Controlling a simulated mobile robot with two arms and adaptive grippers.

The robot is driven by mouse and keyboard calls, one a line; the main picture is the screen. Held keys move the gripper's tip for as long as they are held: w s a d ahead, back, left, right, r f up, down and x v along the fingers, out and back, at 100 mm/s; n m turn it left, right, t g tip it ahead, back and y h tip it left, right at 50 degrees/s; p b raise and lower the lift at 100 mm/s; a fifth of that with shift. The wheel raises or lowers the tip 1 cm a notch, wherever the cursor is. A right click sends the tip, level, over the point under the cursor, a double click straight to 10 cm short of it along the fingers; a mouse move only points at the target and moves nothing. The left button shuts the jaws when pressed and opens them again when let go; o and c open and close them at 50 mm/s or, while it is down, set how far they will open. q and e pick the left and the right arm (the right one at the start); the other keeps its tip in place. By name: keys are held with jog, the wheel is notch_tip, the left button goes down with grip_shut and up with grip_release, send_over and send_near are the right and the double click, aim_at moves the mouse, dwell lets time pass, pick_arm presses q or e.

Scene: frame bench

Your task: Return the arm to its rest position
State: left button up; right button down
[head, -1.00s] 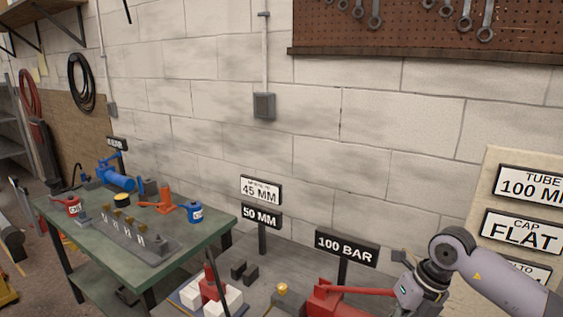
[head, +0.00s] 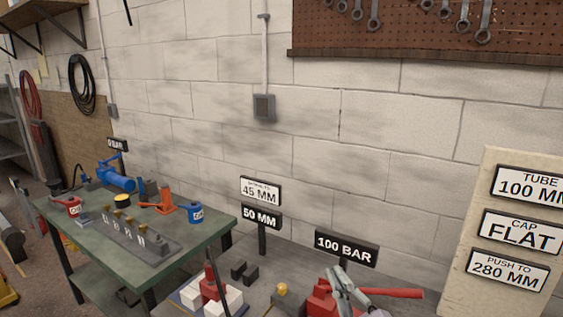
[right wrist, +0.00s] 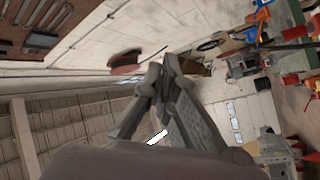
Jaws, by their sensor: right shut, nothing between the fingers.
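My right gripper (head: 343,283) is shut and empty at the lower right of the head view, in front of the red device (head: 318,305) with a long red lever (head: 398,293). I cannot tell whether it touches the device. The shut fingers also show in the right wrist view (right wrist: 166,78), with nothing between them. Most of my right arm is outside the head view. My left gripper is not in view.
The 100 BAR sign (head: 346,249) stands behind the gripper. A board with TUBE, CAP and PUSH TO plates (head: 508,270) is at right. A green table (head: 205,237) with blue and orange tools stands at left.

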jog(key=s+d+f+m+g+h, duration=0.45)
jog(key=s+f, duration=0.25)
jog(key=f, duration=0.4)
jog(key=s+d+f+m+g+h, duration=0.4)
jog(key=s+d+f+m+g, duration=0.2)
jog(key=f, duration=0.5)
jog(key=s+a+f+g+y, duration=0.1)
jog(key=s+f+g, duration=0.25)
jog(key=s, duration=0.35)
jog(key=s+f+g+y, duration=0.1)
jog(key=s+f+g, duration=0.1)
jog(key=s+f, duration=0.35)
jog(key=s+f+g, duration=0.2)
jog(key=s+f, duration=0.1)
jog(key=f, duration=2)
jog(key=s+d+f, duration=0.3)
jog(key=s+f, duration=1.3)
jog(key=s, duration=0.1)
jog(key=shift+f+g+h, duration=0.2)
jog(key=shift+g+h, duration=0.15)
jog(key=shift+g, duration=0.05)
